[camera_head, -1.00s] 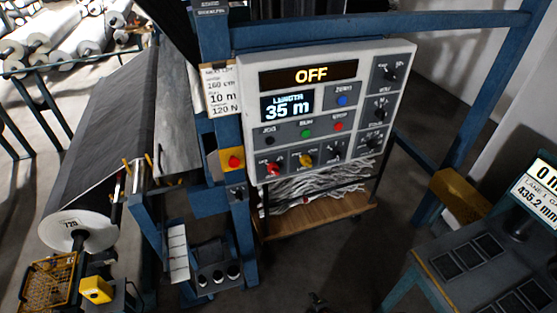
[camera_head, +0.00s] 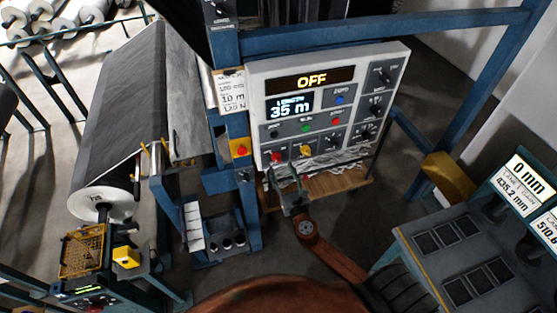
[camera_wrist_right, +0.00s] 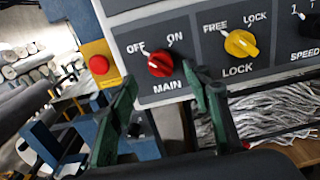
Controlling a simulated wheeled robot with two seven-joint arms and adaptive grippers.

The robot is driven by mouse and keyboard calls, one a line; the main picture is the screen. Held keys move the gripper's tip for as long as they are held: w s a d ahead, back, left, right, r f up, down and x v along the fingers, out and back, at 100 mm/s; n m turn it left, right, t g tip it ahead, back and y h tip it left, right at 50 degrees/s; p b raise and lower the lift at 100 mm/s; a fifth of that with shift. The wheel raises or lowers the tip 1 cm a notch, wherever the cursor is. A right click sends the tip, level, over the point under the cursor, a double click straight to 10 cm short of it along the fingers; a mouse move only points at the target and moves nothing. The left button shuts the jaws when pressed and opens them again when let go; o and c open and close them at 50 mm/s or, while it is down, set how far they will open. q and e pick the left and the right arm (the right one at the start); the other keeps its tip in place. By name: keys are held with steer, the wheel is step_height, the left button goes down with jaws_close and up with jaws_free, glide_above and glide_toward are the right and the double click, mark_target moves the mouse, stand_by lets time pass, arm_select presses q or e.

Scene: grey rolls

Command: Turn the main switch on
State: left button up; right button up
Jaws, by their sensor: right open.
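The main switch is a red knob (camera_wrist_right: 160,63) on the lower left of the grey control panel, labelled MAIN with OFF and ON above it. It also shows small in the head view (camera_head: 277,157). The panel display (camera_head: 312,80) reads OFF. My right gripper (camera_head: 284,173) is open just in front of and below the knob. In the right wrist view its two green fingers (camera_wrist_right: 159,76) stand on either side of the knob, which is not gripped. Whether a finger touches the panel cannot be told. My left gripper is not in view.
A yellow LOCK knob (camera_wrist_right: 241,43) sits just right of the main switch. A red button on a yellow box (camera_wrist_right: 99,64) is at its left. A blue frame (camera_head: 228,130) surrounds the panel. A dark console (camera_head: 465,262) stands at the lower right.

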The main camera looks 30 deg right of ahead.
mark_target(277, 158)
steer(key=x, duration=0.5)
steer(key=shift+w+p, duration=0.1)
steer(key=shift+p, duration=0.25)
steer(key=shift+c, duration=0.7)
steer(key=c, duration=1)
